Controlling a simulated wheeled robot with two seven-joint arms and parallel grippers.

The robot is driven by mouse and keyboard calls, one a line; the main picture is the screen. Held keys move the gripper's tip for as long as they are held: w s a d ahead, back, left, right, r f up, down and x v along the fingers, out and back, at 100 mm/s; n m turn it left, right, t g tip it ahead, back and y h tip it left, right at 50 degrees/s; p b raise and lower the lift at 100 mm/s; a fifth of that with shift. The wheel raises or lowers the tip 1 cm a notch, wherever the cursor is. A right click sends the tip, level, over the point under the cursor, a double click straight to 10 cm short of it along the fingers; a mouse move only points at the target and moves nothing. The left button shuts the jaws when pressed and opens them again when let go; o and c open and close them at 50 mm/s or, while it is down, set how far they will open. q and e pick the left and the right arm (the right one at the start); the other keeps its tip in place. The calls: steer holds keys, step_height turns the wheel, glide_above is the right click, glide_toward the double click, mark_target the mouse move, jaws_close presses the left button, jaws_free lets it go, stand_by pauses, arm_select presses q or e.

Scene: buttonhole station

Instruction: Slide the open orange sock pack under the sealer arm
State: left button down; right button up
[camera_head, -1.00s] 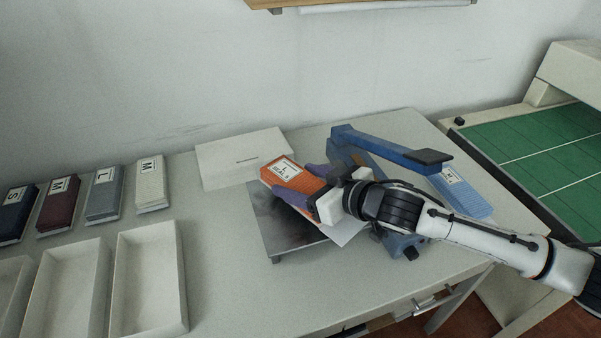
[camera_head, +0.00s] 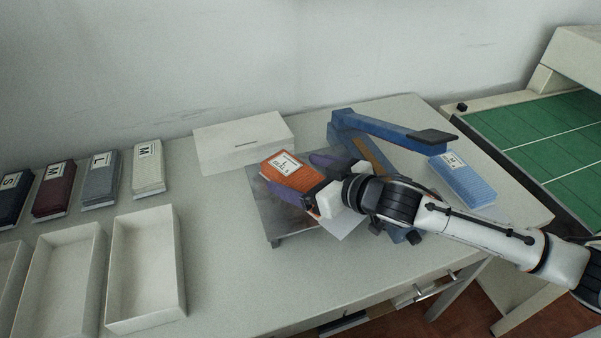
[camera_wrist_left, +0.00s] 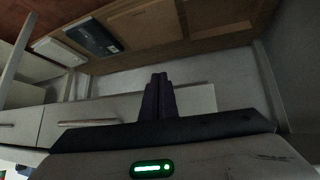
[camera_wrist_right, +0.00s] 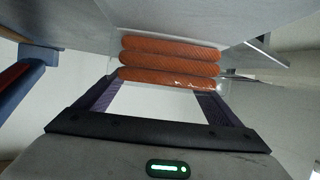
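The orange sock pack (camera_head: 296,177) with a white label lies at the metal plate (camera_head: 262,215), left of the blue sealer arm (camera_head: 385,128). That arm is raised over its base. In the right wrist view the pack (camera_wrist_right: 170,60) shows several orange rolls inside clear film. Its pale open flap (camera_head: 345,226) sticks out under my right wrist. My right gripper (camera_head: 290,170) has its purple fingers apart, one along each side of the pack; a small gap shows at the far finger. My left gripper (camera_wrist_left: 158,78) is shut and empty, outside the head view.
A white box (camera_head: 240,158) stands behind the plate. A blue pack (camera_head: 462,180) lies right of the sealer. Several packs, such as the cream one (camera_head: 148,168), and open trays (camera_head: 180,270) are at left. A green-topped machine (camera_head: 545,140) stands at right.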

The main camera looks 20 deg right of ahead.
steer(key=shift+s+d, duration=0.1)
steer(key=shift+s, duration=0.05)
steer(key=v, duration=0.8)
steer(key=shift+s+d+r+b, duration=0.15)
steer(key=shift+s+b, duration=0.1)
steer(key=shift+b, duration=0.15)
steer(key=shift+s+d+r, duration=0.2)
steer(key=shift+s+r, duration=0.15)
steer(key=shift+s, duration=0.2)
steer(key=shift+s+f, duration=0.1)
